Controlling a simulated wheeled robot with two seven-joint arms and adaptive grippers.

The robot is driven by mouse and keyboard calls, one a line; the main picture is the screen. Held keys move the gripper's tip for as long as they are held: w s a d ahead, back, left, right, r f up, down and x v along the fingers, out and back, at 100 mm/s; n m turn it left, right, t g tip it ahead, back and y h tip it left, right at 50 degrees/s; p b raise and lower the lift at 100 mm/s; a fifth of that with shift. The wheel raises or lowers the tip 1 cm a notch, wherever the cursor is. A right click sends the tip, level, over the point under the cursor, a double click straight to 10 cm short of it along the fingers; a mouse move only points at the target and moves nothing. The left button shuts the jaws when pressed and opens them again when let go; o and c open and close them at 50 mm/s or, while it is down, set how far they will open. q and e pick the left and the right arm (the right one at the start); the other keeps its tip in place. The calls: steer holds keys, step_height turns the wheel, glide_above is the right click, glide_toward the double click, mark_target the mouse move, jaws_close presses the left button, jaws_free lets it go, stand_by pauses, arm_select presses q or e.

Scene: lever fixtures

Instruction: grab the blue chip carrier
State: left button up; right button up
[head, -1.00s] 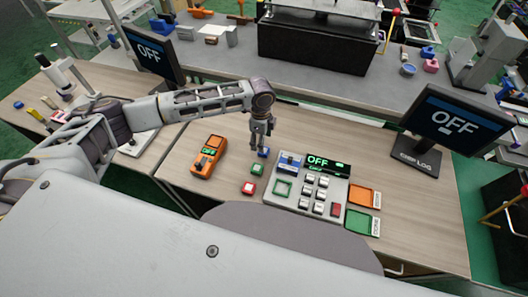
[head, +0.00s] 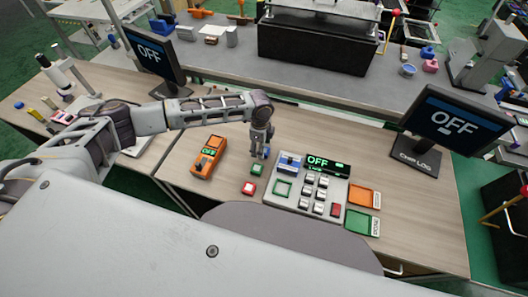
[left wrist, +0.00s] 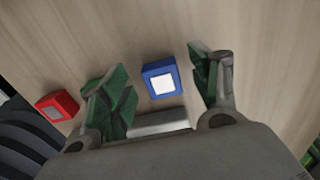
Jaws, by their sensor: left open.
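The blue chip carrier (left wrist: 161,79) is a small blue block with a white square on top, lying on the wooden table. In the left wrist view it sits between the two spread green fingers of my left gripper (left wrist: 158,66), with gaps on both sides. In the head view my left gripper (head: 262,152) points down right over the carrier's place and mostly hides it. The left gripper is open and empty. My right gripper is not in view.
A green carrier (head: 257,170) and a red carrier (head: 249,188) lie just in front of the gripper. An orange meter (head: 208,157) lies to the left. A grey keypad console (head: 308,185) stands to the right, with orange (head: 364,195) and green (head: 362,222) trays beyond it.

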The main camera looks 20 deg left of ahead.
arm_select(q)
steer(key=shift+f, duration=0.9)
steer(key=c, duration=0.9)
